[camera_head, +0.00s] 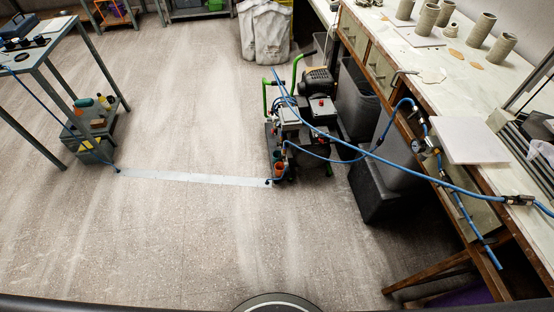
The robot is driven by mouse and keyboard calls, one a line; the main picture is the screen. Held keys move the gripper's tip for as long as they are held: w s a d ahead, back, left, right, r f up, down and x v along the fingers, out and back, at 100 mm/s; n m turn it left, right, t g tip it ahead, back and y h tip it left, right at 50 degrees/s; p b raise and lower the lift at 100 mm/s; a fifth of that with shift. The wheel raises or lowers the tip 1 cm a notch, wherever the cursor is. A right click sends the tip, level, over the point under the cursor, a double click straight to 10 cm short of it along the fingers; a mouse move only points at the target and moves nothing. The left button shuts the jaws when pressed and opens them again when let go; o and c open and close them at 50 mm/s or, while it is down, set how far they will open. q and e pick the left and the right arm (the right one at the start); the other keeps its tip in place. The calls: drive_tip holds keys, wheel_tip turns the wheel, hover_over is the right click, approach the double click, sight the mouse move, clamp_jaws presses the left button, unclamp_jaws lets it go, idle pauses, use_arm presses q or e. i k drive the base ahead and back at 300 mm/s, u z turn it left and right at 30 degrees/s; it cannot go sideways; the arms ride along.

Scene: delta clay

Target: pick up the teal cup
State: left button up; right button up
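Several grey-beige clay cylinders (480,29) stand upright on the workbench (463,75) at the upper right; none looks teal. Small coloured items, one of them greenish (84,102), sit on the low shelf of the metal table (62,92) at the left; they are too small to tell what they are. Neither of my grippers is in view.
A compressor (300,125) with a green frame and blue hoses stands on the floor beside dark bins (380,185). A pale strip (195,178) crosses the floor from the left table to it. A white sack (264,32) stands at the back. The middle floor is open.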

sight(276, 154)
drive_tip(key=u, duration=1.65)
drive_tip(key=i, duration=1.75)
drive_tip(key=z, duration=4.4)
drive_tip(key=k, duration=0.3)
drive_tip(key=u, duration=0.6)
